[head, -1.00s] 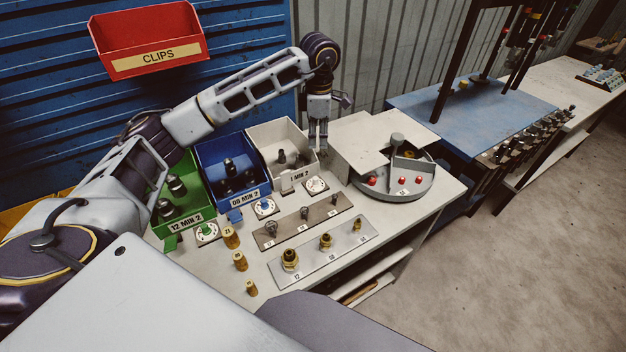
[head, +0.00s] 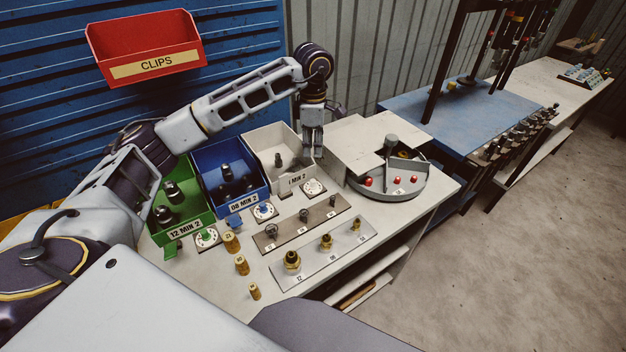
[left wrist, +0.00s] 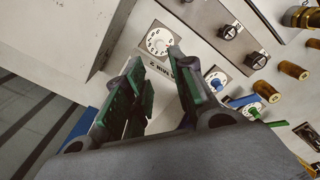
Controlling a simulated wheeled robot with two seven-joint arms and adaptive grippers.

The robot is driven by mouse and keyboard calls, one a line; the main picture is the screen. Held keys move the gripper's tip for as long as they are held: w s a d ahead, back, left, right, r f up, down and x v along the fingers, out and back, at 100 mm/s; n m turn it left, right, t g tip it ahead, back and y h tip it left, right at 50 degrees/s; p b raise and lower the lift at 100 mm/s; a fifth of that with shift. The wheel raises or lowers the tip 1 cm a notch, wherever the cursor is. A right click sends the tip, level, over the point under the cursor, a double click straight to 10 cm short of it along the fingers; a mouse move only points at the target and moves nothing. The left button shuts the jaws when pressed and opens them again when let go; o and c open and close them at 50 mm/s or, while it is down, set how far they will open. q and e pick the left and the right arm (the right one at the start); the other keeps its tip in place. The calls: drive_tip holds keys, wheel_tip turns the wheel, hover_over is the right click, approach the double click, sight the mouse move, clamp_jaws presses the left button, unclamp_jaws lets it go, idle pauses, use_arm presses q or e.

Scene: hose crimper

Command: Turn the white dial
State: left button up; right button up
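The white dial (head: 313,187) sits on the table in front of the white bin (head: 272,142), a round white knob with markings on a square plate. It also shows in the left wrist view (left wrist: 158,41), just beyond the fingertips. My left gripper (head: 313,154) points down above and behind the dial, beside the bin's right side. In the left wrist view its two green-padded fingers (left wrist: 155,62) are apart with nothing between them. They do not visibly touch the dial. My right gripper is not in view.
Left of the white dial are a blue dial (head: 264,210) and a green dial (head: 207,237), before the blue bin (head: 212,165) and green bin (head: 188,215). A grey round fixture (head: 395,190) stands to the right. Brass fittings and plates with pegs occupy the front.

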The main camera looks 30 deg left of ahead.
sight(313, 181)
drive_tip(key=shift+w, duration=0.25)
use_arm(q)
wheel_tip(313, 181, down, 12)
drive_tip(key=shift+p, duration=0.65)
drive_tip(key=shift+f, duration=0.9)
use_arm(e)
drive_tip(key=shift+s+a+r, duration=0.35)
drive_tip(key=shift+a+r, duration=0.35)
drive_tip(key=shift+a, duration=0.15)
use_arm(q)
clamp_jaws()
